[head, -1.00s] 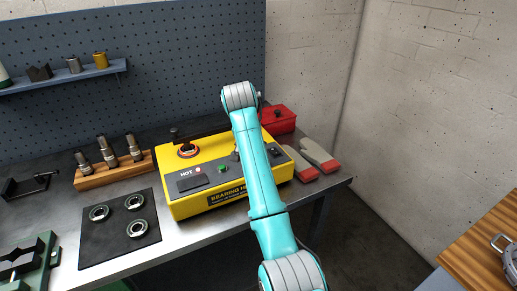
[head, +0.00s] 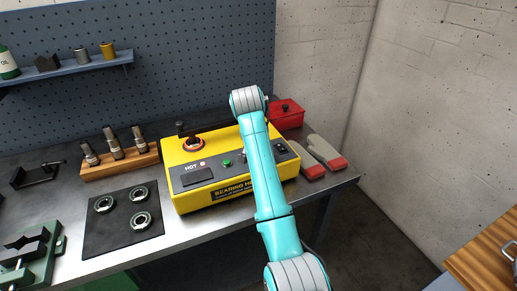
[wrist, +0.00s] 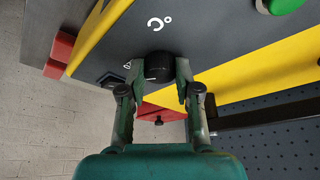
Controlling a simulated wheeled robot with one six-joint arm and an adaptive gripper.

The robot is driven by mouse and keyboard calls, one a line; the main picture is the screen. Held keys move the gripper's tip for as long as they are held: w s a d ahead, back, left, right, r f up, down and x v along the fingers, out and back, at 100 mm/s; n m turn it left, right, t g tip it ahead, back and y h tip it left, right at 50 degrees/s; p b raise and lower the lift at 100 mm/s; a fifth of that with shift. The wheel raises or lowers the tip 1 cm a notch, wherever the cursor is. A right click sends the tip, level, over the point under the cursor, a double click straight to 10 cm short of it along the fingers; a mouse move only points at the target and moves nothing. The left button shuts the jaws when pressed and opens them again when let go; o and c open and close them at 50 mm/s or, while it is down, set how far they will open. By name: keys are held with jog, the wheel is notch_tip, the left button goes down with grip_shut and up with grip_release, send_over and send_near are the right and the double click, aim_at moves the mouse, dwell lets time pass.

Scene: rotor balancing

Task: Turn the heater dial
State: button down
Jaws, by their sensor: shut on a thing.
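The yellow bearing heater (head: 186,204) stands on the workbench with a dark control panel. It also fills the top of the wrist view (wrist: 265,72). In the head view my arm covers part of the heater's right half, and my fingers cannot be made out there.
A green button (head: 227,162) is on the panel. A red box (head: 288,120) and gloves (head: 326,151) lie right of the heater. A wooden rack (head: 122,166) with metal pieces and a dark mat (head: 97,238) with bearings are on the left.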

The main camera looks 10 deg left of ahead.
jog(key=shift+n, duration=0.3)
jog(key=n, duration=0.1)
jog(key=n+y, duration=0.1)
jog(key=n, duration=0.1)
jog(key=n+y, duration=0.1)
jog(key=n, duration=0.1)
jog(key=shift+d+g, duration=0.25)
jog(key=shift+g, duration=0.05)
jog(key=n+y, duration=0.1)
jog(key=n, duration=0.2)
jog(key=n+g+y, duration=0.1)
jog(key=n, duration=0.2)
jog(key=shift+w+d+n, duration=0.1)
jog(key=shift+w+n, duration=0.05)
jog(key=shift+n, duration=0.25)
jog(key=n+g, duration=0.1)
jog(key=n, duration=0.1)
jog(key=n+g+y, duration=0.1)
jog(key=n, duration=0.2)
jog(key=shift+w, duration=0.15)
jog(key=n+g, duration=0.1)
jog(key=n, duration=0.2)
jog(key=n+g, duration=0.1)
jog(key=n, duration=0.2)
jog(key=shift+w+g, duration=0.15)
jog(key=shift+g, duration=0.15)
jog(key=shift+n, duration=0.4)
jog(key=c, duration=0.8)
grip_release()
